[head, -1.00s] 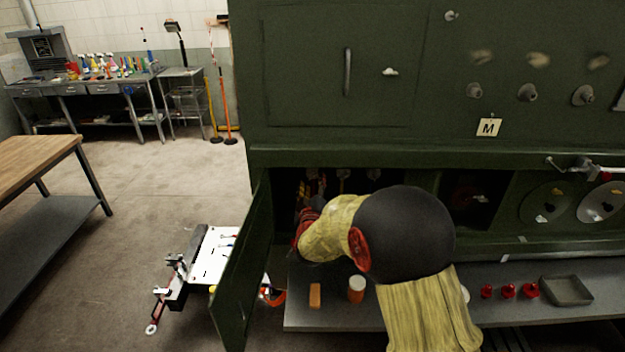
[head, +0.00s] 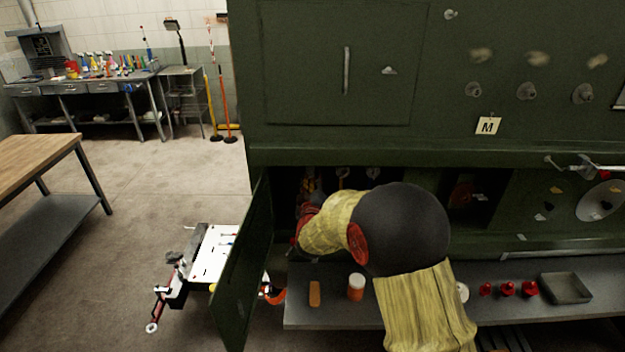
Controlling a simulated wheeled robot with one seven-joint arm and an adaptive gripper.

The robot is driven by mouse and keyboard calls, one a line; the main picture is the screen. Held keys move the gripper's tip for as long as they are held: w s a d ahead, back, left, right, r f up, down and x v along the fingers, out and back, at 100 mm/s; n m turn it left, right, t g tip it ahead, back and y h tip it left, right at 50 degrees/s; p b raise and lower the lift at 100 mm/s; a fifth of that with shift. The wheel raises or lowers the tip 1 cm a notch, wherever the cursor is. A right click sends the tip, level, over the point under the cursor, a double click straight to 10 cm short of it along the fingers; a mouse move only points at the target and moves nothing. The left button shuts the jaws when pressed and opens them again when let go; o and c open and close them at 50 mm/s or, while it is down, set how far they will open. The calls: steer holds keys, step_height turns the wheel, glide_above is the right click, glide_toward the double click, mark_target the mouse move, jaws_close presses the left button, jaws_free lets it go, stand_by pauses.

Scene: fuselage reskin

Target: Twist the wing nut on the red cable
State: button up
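My arm reaches into the open lower compartment (head: 285,195) of the green cabinet, and its wrist end is inside at the left. My gripper (head: 309,193) is small, dark and mostly hidden by my own arm, so its fingers cannot be made out.
The open green door (head: 243,265) stands close left of my arm. A white-topped cart (head: 212,256) stands left.

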steer(key=shift+f, duration=0.25)
steer(key=c, duration=0.4)
steer(key=shift+a, duration=0.1)
jaws_close()
